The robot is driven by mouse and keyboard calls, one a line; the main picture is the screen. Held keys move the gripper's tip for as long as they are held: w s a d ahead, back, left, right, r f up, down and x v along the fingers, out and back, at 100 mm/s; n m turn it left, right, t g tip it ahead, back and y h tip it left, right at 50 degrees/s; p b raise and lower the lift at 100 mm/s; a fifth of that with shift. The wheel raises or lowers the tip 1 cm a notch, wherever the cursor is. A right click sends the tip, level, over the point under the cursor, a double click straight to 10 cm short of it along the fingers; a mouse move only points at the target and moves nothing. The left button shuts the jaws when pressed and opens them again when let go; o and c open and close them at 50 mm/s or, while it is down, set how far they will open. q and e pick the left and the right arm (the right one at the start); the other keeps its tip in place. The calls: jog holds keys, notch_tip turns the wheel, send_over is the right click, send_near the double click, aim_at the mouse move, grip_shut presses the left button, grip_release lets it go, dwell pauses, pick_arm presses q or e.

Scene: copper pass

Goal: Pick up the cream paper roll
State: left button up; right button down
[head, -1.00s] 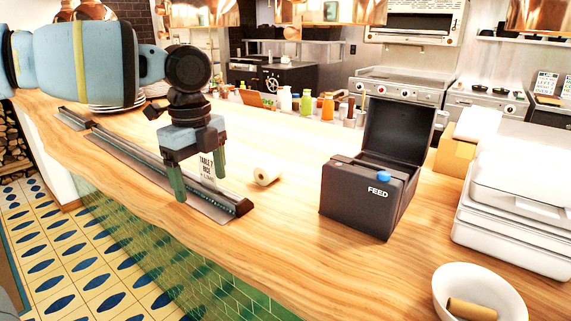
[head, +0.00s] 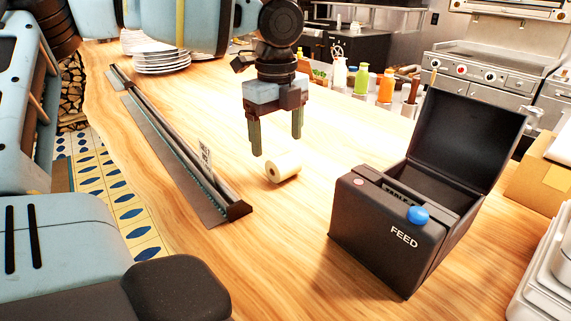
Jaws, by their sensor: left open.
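The cream paper roll (head: 284,167) lies on its side on the wooden counter, with its round end and dark core facing the lower left. My left gripper (head: 277,145) is open and empty, pointing down. In the picture its fingertips are just above the roll, one to the left and one to the right of its top. I cannot tell the exact height gap between them. My right gripper is not clearly seen.
A black printer (head: 390,225) with its lid up and a blue FEED button stands right of the roll. A dark rail (head: 180,150) with a paper ticket (head: 206,160) runs along the left. Stacked plates (head: 160,60) and bottles (head: 361,80) stand behind. Counter (head: 290,260) in front is clear.

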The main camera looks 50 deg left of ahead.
aim_at(282, 155)
pick_arm(q)
jog(key=shift+w+f, duration=0.15)
jog(key=shift+f, duration=1)
jog(key=shift+w+f, duration=0.2)
jog(key=shift+f, duration=1)
jog(key=shift+w+f, duration=0.15)
jog(key=shift+f, duration=1)
jog(key=c, duration=1.1)
jog(key=shift+r, duration=0.1)
jog(key=shift+r, duration=0.5)
jog(key=shift+s+d+r, duration=0.1)
jog(key=shift+s+r, duration=0.05)
jog(key=shift+r, duration=0.5)
jog(key=shift+s+d+r, duration=0.1)
jog(key=shift+r, duration=0.5)
jog(key=s+d, duration=0.2)
jog(key=s, duration=0.2)
jog(key=s+d+r, duration=0.1)
jog(key=s+d, duration=0.2)
jog(key=s, duration=0.1)
jog(key=s+d, duration=0.3)
jog(key=s, duration=0.2)
jog(key=shift+d+r, duration=0.15)
jog(key=shift+r, duration=0.05)
